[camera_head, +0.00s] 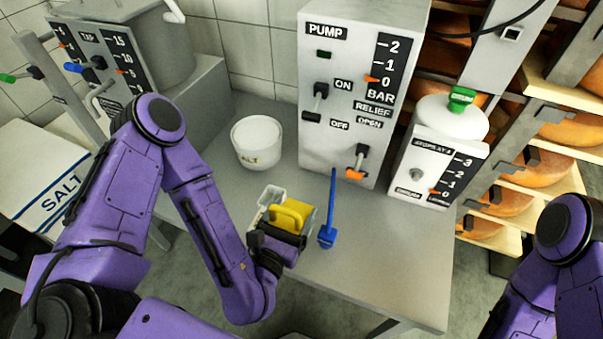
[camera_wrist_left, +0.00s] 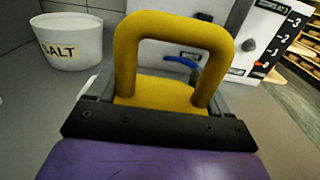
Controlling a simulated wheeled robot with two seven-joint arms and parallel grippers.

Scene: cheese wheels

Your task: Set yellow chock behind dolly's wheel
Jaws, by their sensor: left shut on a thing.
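My left gripper (camera_head: 279,237) is over the grey table in the head view, shut on the yellow chock (camera_head: 290,213). The chock has a loop handle that stands up from its body. In the left wrist view the yellow chock (camera_wrist_left: 170,92) fills the middle, with its handle arching upward and dark gripper parts across its near side. The fingertips are mostly hidden by the chock. My right arm shows at the right edge of the head view, but its gripper is out of view. I cannot make out the dolly or its wheel in either view.
A white salt tub (camera_head: 257,143) stands on the table (camera_head: 375,265). A blue long-handled tool (camera_head: 329,210) is just right of the chock. The pump panel (camera_head: 345,60) and a smaller dial box (camera_head: 435,160) stand behind. Shelves of cheese wheels are at right. The table's front right is clear.

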